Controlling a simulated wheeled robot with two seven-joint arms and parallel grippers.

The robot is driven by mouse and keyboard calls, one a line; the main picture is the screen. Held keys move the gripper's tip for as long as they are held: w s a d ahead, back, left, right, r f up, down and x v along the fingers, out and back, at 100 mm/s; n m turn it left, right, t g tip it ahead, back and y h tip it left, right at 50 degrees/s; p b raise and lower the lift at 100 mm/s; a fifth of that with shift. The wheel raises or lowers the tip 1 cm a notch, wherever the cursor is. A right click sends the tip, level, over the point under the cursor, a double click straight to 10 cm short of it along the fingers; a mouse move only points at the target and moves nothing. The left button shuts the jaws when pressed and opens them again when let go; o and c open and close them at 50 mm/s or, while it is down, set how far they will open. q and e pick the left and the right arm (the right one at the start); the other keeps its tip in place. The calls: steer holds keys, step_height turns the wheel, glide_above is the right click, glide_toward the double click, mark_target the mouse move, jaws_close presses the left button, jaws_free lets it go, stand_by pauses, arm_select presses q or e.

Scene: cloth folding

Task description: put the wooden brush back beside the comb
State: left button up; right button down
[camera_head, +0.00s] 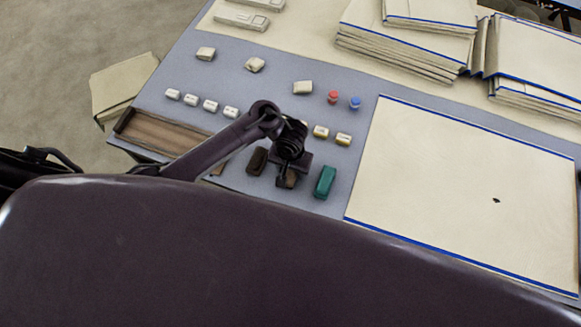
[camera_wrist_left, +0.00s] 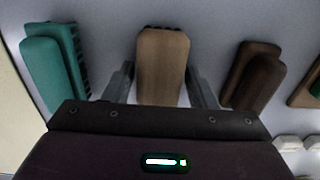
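The wooden brush (camera_wrist_left: 162,62) is light brown and lies between the two fingers of my left gripper (camera_wrist_left: 160,80) in the left wrist view. In the head view the wooden brush (camera_head: 287,181) is mostly hidden under my left gripper (camera_head: 288,172). The gripper is low over the grey table, its fingers one on each side of the brush. A narrow gap shows beside the left finger, so it looks open. I cannot pick out a comb for certain. My right gripper is not in view.
A green brush (camera_head: 325,182) and a dark brown brush (camera_head: 257,160) lie close on either side. A brown tray (camera_head: 160,133) is at the left edge. Small white blocks and red and blue pieces lie behind. A large cream cloth (camera_head: 460,190) covers the right.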

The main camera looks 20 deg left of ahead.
arm_select(q)
steer(key=shift+o, duration=0.8)
steer(key=shift+a, duration=0.1)
steer(key=shift+r, duration=0.25)
step_height(320, 180, up, 12)
steer(key=p, duration=0.8)
steer(key=shift+f, duration=0.1)
